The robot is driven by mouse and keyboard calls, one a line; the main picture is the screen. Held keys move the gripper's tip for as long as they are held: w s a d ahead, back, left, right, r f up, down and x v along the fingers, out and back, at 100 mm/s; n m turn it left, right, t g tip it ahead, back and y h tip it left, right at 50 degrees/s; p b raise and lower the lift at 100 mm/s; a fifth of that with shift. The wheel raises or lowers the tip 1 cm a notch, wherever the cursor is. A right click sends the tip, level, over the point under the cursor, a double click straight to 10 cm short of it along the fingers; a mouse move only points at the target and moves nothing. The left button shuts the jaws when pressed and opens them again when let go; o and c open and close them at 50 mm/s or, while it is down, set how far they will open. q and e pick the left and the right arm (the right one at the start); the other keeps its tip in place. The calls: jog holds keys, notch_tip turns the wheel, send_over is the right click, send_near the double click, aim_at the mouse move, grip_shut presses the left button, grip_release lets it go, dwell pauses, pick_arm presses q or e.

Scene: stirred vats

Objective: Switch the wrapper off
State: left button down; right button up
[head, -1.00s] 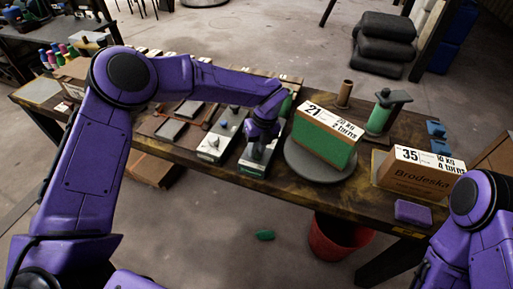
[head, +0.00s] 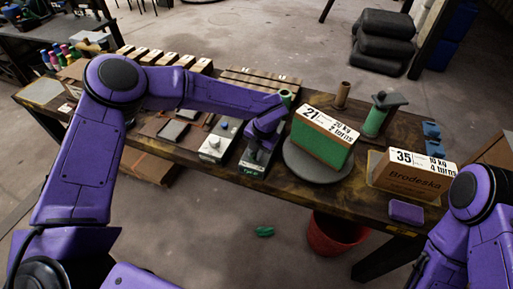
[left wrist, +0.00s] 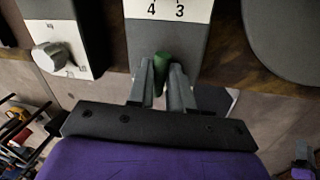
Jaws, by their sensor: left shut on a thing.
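The wrapper's round grey turntable (head: 318,172) stands on the bench and carries a green-wrapped box (head: 322,142) marked 21. Left of it is a grey control box (head: 251,172) with a green knob, mostly hidden by my gripper in the head view. In the left wrist view the control box (left wrist: 168,33) shows a white scale with 4 and 3, and the green knob (left wrist: 163,62) sits between the fingers. My left gripper (head: 256,160) is shut on the green knob; it also shows in the left wrist view (left wrist: 162,75). Only my right arm shows, not its gripper.
A second control box (head: 214,147) with a pale knob stands just left. A brown carton (head: 412,181) marked 35, a purple block (head: 406,212) and a green film roll (head: 375,120) lie to the right. A red bucket (head: 336,235) stands on the floor below.

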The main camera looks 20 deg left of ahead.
pick_arm(q)
jog(key=m+p, duration=0.1)
jog(key=m, duration=0.2)
jog(key=shift+r+m+t+p, duration=0.2)
jog(key=shift+m+t+p, duration=0.1)
jog(key=shift+t+p, duration=0.1)
jog(key=shift+s+f+m+h+p, duration=0.1)
jog(key=shift+m+h+p, duration=0.2)
jog(key=shift+m+p, duration=1.05)
jog(key=shift+m+b, duration=0.45)
jog(key=shift+m, duration=0.1)
jog(key=c, duration=1)
grip_release()
jog(key=shift+c, duration=0.2)
notch_tip(320, 180, up, 10)
jog(key=s+d+b, duration=0.1)
jog(key=shift+s+d+b, duration=0.2)
jog(key=shift+s+b, duration=0.05)
jog(key=shift+b, duration=0.05)
